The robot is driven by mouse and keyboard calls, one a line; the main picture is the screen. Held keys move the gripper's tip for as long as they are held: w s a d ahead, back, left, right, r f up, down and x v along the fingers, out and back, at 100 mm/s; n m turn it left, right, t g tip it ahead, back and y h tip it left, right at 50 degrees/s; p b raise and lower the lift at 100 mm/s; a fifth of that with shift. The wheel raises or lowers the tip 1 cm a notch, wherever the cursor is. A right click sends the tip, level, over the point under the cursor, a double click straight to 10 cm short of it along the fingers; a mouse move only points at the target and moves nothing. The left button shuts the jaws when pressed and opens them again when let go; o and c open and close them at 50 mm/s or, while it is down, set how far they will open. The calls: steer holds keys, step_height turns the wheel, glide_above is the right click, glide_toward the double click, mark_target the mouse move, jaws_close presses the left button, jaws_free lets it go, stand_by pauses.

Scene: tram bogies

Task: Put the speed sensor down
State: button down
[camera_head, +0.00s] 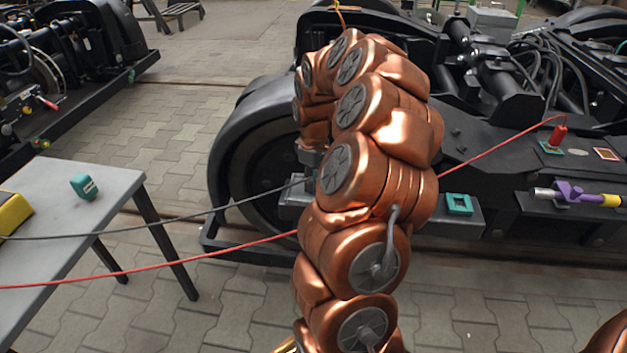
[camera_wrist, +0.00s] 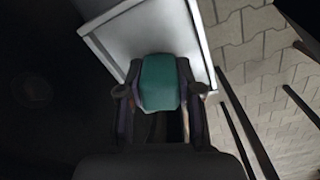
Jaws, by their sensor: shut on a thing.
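My gripper (camera_wrist: 158,90) shows in the wrist view, shut on a teal block (camera_wrist: 160,72), its fingers on either side. The block is likely the speed sensor; its lower part is hidden between the fingers. A light grey surface with a raised-looking edge (camera_wrist: 203,40) lies beyond the block; I cannot tell whether they touch.
A grey table (camera_head: 115,182) at left bears a small teal device (camera_head: 84,187) and a yellow item (camera_head: 12,213). A red cable (camera_head: 150,269) and a dark cable (camera_head: 150,228) cross the gap.

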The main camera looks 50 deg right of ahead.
steer(key=c, duration=0.8)
jaws_free()
steer(key=shift+r, duration=0.1)
step_height(320, 180, up, 11)
steer(key=p, duration=0.3)
steer(key=shift+r, duration=0.55)
